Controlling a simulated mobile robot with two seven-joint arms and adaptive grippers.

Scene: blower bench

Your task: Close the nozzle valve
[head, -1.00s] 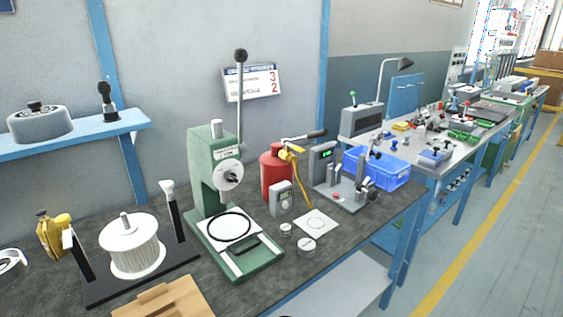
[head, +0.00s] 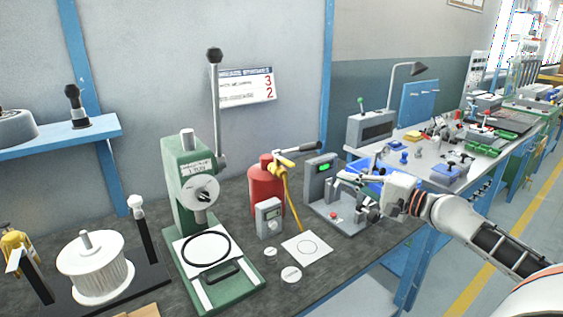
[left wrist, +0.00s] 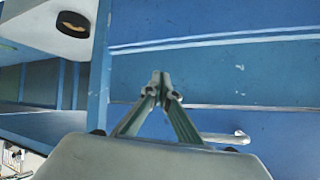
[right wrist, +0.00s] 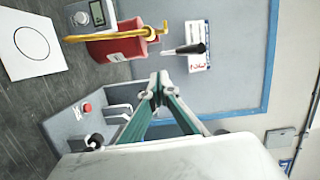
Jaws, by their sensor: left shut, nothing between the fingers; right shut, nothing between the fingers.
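A red cylinder (head: 265,185) stands on the bench, with a yellow fitting and hanging yellow tube (head: 283,182) at its top. A black-ended grey wand (head: 298,149) points right from the fitting. I cannot tell which small part is the nozzle valve. The cylinder also shows in the right wrist view (right wrist: 120,48), apart from my fingers. My right gripper (head: 342,179) is shut and empty, right of the cylinder, above or beside the grey fixture; its fingertips show in the right wrist view (right wrist: 157,82). My left gripper (left wrist: 160,80) is shut and empty, before blue surfaces, outside the head view.
The grey fixture (head: 338,216) has a red button and clamps. A green press (head: 190,190) with a tall lever stands left of the cylinder. A blue bin (head: 366,172) is partly hidden.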

